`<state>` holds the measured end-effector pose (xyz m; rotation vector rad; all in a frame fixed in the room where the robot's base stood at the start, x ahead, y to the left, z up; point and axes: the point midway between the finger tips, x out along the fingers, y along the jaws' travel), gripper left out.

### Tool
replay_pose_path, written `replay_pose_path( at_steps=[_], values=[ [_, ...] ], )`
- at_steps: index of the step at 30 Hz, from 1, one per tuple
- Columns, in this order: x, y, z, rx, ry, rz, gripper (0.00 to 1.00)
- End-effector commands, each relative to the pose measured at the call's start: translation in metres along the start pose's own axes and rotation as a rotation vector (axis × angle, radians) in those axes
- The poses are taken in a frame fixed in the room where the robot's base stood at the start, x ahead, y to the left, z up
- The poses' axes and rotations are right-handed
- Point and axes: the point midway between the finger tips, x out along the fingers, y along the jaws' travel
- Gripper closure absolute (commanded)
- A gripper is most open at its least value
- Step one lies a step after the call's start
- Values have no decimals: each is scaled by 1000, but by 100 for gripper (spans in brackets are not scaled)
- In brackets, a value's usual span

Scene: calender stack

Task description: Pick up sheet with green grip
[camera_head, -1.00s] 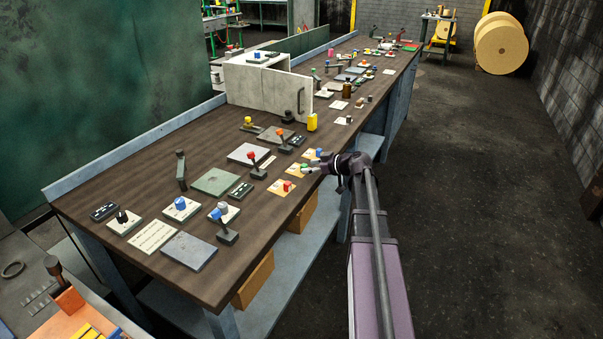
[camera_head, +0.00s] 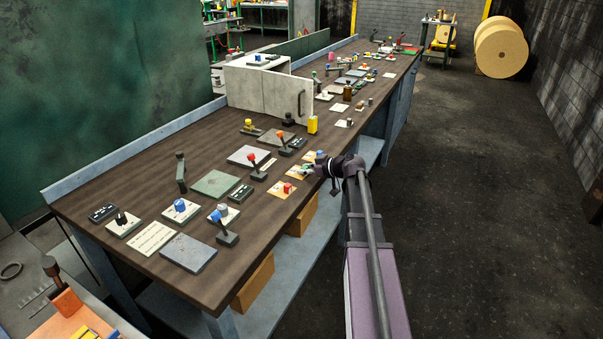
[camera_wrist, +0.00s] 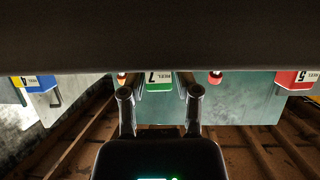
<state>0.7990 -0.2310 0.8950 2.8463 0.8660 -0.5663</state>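The sheet with the green grip (camera_head: 305,168) lies near the right front edge of the dark bench. It is a small pale yellow-orange sheet between the one with the red grip (camera_head: 287,187) and the one with the blue grip (camera_head: 318,155). My gripper (camera_head: 312,171) is right at the green grip and partly hides it. In the wrist view, the two fingers of my gripper (camera_wrist: 159,88) stand apart, with a green marked piece (camera_wrist: 159,80) seen between them and gaps on both sides. I cannot tell whether the fingers touch the grip.
The bench (camera_head: 105,225) also carries grey plates, levers and knobs to the left. The floor (camera_head: 470,220) to the right is clear.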

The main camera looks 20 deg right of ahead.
Motion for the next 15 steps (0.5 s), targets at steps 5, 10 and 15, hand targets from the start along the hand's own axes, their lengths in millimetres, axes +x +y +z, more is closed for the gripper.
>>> replay_pose_path(
  at_steps=[5, 10, 15],
  values=[
    [0, 0, 0, 0, 0, 0, 100],
    [0, 0, 0, 0, 0, 0, 100],
    [-1, 0, -1, 0, 0, 1, 100]
  ],
)
